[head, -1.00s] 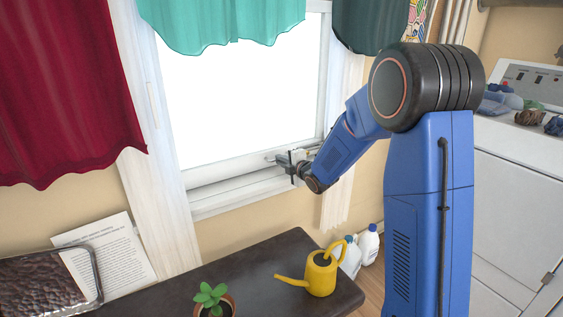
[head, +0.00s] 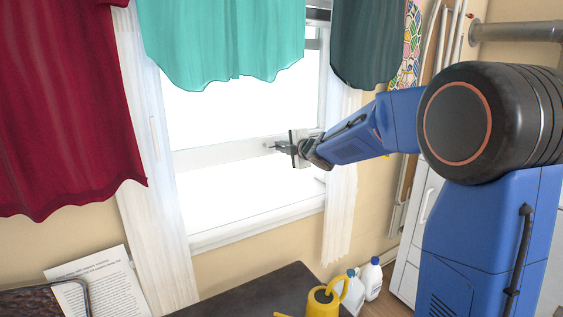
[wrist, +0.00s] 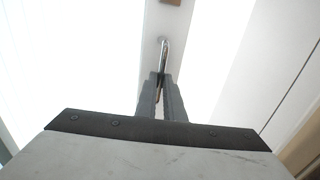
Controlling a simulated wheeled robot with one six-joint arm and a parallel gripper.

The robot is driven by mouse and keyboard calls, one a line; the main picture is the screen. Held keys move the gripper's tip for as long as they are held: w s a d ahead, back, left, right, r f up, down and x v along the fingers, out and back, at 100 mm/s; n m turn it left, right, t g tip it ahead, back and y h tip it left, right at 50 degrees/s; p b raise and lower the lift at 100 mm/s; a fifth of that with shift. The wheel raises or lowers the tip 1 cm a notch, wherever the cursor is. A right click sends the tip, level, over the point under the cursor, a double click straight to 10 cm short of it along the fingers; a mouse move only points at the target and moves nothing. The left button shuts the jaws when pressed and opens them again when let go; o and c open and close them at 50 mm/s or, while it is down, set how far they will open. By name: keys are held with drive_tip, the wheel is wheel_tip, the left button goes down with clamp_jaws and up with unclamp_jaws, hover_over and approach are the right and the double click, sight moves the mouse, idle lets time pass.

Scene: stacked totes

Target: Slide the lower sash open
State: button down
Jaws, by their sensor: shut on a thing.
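The lower sash's white bottom rail (head: 222,153) stands well above the white sill (head: 255,223) in the head view, with a bright open gap between them. My gripper (head: 283,147) is at the right part of this rail, shut on the sash's metal handle (head: 268,146). In the wrist view my gripper (wrist: 160,88) has its dark fingers closed around the shiny handle (wrist: 163,52), which runs up from between the fingertips. The top of the window is hidden behind the curtains.
A teal curtain (head: 222,40) and a dark green curtain (head: 368,45) hang over the window, and a red curtain (head: 60,110) hangs at left. Below are a dark table (head: 255,293), a yellow watering can (head: 325,303) and white bottles (head: 371,280).

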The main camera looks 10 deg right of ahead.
drive_tip(key=shift+r, duration=0.85)
drive_tip(key=c, duration=1.9)
unclamp_jaws()
drive_tip(key=shift+o, duration=0.2)
drive_tip(key=shift+s, duration=0.1)
drive_tip(key=v, duration=1.7)
drive_tip(key=shift+s+d, duration=0.1)
